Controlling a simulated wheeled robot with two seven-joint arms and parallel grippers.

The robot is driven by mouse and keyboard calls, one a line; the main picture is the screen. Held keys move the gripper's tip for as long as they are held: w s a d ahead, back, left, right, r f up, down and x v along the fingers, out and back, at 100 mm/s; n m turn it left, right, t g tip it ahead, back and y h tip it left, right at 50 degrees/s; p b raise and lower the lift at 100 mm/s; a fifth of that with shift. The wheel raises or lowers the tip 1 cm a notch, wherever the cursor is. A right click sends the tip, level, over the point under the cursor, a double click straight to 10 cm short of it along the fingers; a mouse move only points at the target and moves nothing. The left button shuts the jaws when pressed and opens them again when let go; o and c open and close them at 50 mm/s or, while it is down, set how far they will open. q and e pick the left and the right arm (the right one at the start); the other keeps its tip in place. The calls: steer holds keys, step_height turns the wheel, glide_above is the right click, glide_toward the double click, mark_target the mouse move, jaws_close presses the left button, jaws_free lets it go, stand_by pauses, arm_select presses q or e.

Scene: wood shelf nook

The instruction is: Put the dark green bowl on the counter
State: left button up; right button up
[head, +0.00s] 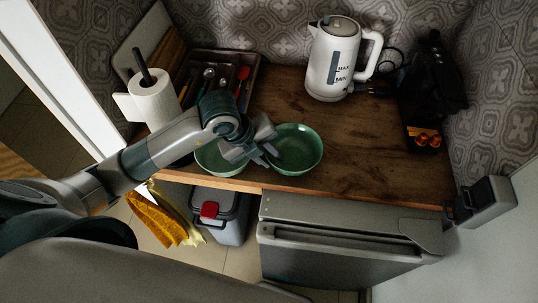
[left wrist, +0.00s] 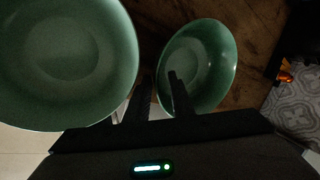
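The dark green bowl (head: 298,146) is on the wooden counter (head: 375,150), near its front edge. A lighter green bowl (head: 212,160) stands to its left, partly hidden by my left arm. My left gripper (head: 271,148) is at the left rim of the dark green bowl. In the left wrist view the dark green bowl (left wrist: 212,62) is at the centre right, and the lighter bowl (left wrist: 62,62) fills the upper left. The gripper's fingers (left wrist: 158,100) are apart, one over the dark bowl's inside, the other outside its rim. Contact cannot be told. My right gripper is not in view.
A white kettle (head: 333,60) stands at the back, and a dark coffee machine (head: 432,80) at the right. A paper towel roll (head: 153,98) and a cutlery tray (head: 250,72) are at the left. The counter's middle right is clear. A bin (head: 222,218) stands below.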

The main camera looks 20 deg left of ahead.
arm_select(q)
steer(key=shift+r, duration=0.15)
steer(key=b+v, duration=0.1)
steer(key=v, duration=1.1)
steer(key=shift+b, duration=0.4)
